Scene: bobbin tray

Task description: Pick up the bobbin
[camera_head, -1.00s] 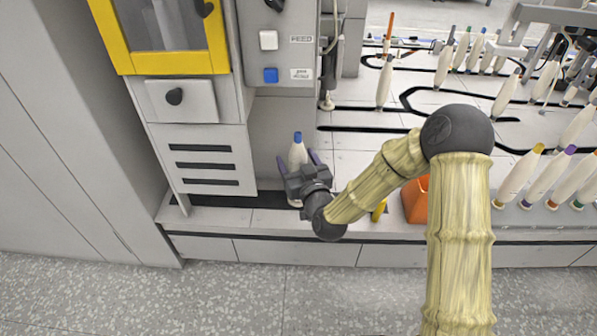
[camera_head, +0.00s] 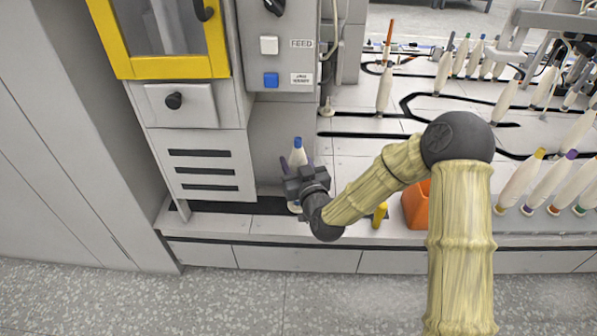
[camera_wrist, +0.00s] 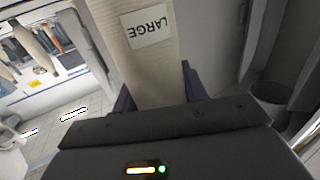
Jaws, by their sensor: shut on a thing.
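The bobbin (camera_head: 298,154) is cream-white with a blue top and stands upright beside the grey machine, low at the ledge. In the wrist view the bobbin (camera_wrist: 146,62) fills the upper middle and bears a white label reading "LARGE". My gripper (camera_head: 297,172) is around the bobbin's lower part. Its purple fingers (camera_wrist: 188,88) show at both sides of the bobbin, shut on it.
The grey machine (camera_head: 200,165) with a yellow-framed door (camera_head: 165,35) stands close on the left. An orange container (camera_head: 416,205) and a small yellow item (camera_head: 379,214) are right of my gripper. Several other bobbins (camera_head: 519,180) stand at the right. Grey speckled floor (camera_head: 200,300) lies in front.

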